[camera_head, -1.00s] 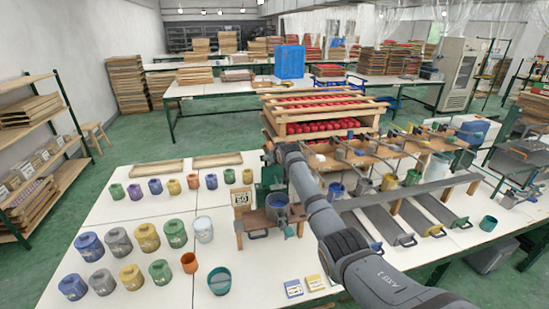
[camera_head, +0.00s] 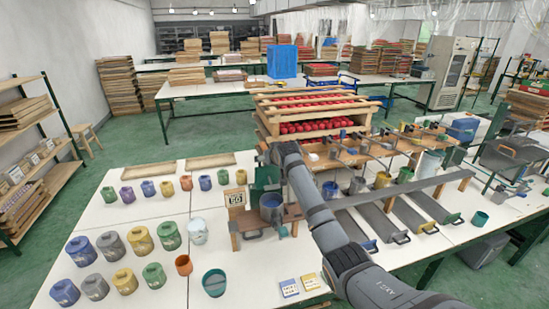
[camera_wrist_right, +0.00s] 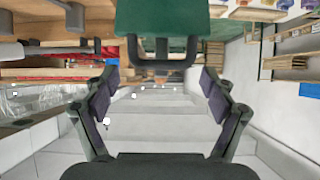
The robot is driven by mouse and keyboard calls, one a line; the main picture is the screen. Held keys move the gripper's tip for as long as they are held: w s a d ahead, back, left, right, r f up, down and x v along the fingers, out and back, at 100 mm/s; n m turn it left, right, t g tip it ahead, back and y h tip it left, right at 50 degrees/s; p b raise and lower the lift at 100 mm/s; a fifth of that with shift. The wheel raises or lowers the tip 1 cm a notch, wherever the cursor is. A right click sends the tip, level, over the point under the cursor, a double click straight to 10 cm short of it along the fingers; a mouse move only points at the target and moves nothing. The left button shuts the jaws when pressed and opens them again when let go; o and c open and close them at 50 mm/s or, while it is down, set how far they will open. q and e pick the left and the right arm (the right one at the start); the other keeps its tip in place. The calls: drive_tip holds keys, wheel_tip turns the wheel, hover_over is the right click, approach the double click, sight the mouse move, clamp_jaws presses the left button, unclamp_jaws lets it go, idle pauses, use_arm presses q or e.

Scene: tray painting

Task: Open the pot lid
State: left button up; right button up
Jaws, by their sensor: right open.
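A blue-grey pot (camera_head: 271,206) stands in a small wooden stand (camera_head: 255,222) on the white table, and its top looks open. A green lid (camera_head: 264,178) stands upright behind the pot. In the right wrist view the lid (camera_wrist_right: 165,18) is a flat green panel with a dark U-shaped handle (camera_wrist_right: 161,62). My right gripper (camera_wrist_right: 162,82) is open and empty, its fingers spread to either side below the handle. In the head view my right arm reaches over from the lower right and its end is beside and above the lid. My left gripper is not in view.
Several coloured jars (camera_head: 141,241) and small cups (camera_head: 148,189) stand left of the pot. A wooden rack with red contents (camera_head: 316,127) is behind it. Grey trays (camera_head: 377,222) lie to the right. A teal cup (camera_head: 214,283) is near the front edge.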

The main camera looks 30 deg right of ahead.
drive_tip(key=v, duration=0.7)
drive_tip(key=shift+s, duration=0.3)
drive_tip(key=shift+r, duration=0.1)
